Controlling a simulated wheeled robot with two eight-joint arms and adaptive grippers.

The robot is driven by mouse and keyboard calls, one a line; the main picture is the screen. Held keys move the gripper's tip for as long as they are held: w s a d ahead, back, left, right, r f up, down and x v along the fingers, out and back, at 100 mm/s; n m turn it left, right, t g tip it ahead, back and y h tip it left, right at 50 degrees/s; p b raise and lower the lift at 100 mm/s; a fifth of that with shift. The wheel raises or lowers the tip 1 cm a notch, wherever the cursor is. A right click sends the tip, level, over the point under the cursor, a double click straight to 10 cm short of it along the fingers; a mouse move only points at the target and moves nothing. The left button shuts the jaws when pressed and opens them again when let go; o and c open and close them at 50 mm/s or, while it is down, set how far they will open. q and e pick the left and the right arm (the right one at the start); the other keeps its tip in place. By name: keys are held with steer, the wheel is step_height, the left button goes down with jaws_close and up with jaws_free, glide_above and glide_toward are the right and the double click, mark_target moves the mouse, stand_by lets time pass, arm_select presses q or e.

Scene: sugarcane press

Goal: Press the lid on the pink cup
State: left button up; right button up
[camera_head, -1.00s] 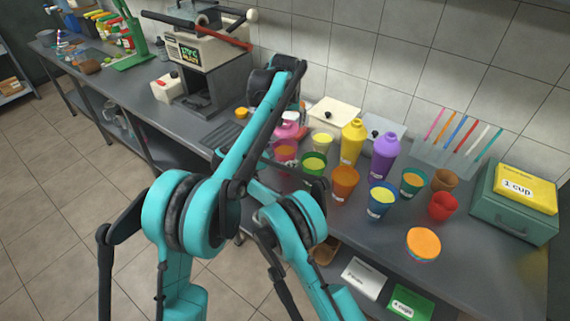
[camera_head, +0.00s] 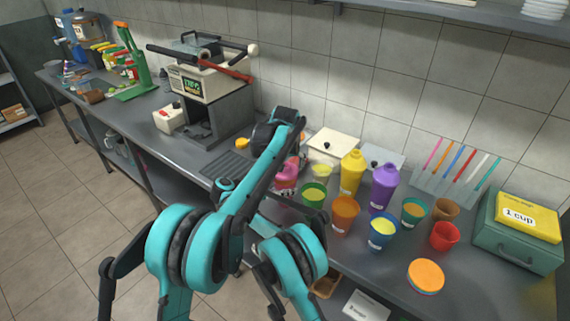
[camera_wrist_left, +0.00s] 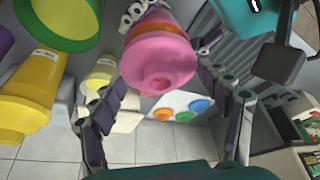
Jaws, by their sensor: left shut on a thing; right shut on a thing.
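The pink cup (camera_wrist_left: 150,18) with orange contents stands among the other cups, mostly hidden behind my left arm in the head view. Its pink domed lid (camera_wrist_left: 160,62) with a round spout is at the cup's mouth in the left wrist view. An orange band shows between lid and cup, so I cannot tell whether it is seated. The pink (camera_head: 287,173) also shows in the head view beside my arm. My left gripper (camera_wrist_left: 163,85) has its fingers on both sides of the lid. My right gripper (camera_wrist_left: 138,14) holds the cup; its fingertips are partly hidden.
A green cup (camera_head: 313,195), an orange cup (camera_head: 345,217) and a lidded yellow cup (camera_head: 352,174) stand close on the right. A lidded purple cup (camera_head: 384,188) and more open cups stand farther right. The press (camera_head: 209,90) is at the back left.

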mark_target(285, 172)
stand_by(0.3)
arm_select(q)
steer(key=shift+f, duration=0.9)
steer(key=shift+f, duration=0.7)
steer(key=o, duration=0.7)
steer(key=v, duration=1.2)
